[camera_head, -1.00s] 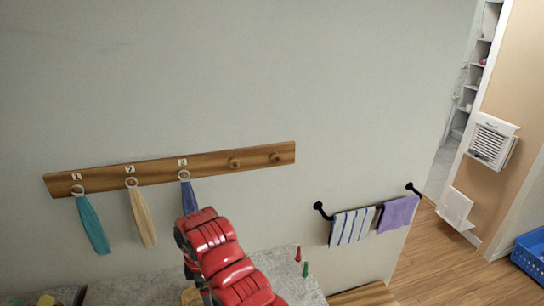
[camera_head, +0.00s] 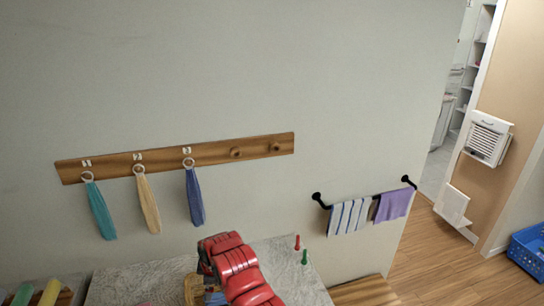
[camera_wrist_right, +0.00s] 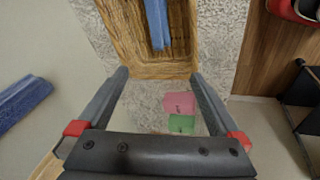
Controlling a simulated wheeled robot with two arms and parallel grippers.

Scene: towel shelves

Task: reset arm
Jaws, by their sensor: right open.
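My right arm (camera_head: 238,270) rises from the bottom of the head view, left of the red and green pegs. My right gripper (camera_wrist_right: 159,74) shows in the right wrist view with its two fingers spread apart and nothing between the tips. A wooden tray (camera_wrist_right: 150,71) lies just beyond the fingertips, with a blue item (camera_wrist_right: 157,25) in it. Part of the tray (camera_head: 190,290) shows beside my arm in the head view. My left gripper is in neither view.
Teal (camera_head: 101,211), cream (camera_head: 148,203) and blue (camera_head: 194,197) towels hang from a wooden wall rack (camera_head: 225,152). Striped (camera_head: 349,217) and purple (camera_head: 393,205) towels hang on a black bar. Pink (camera_wrist_right: 179,104) and green (camera_wrist_right: 181,124) items lie on the grey counter (camera_head: 130,284).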

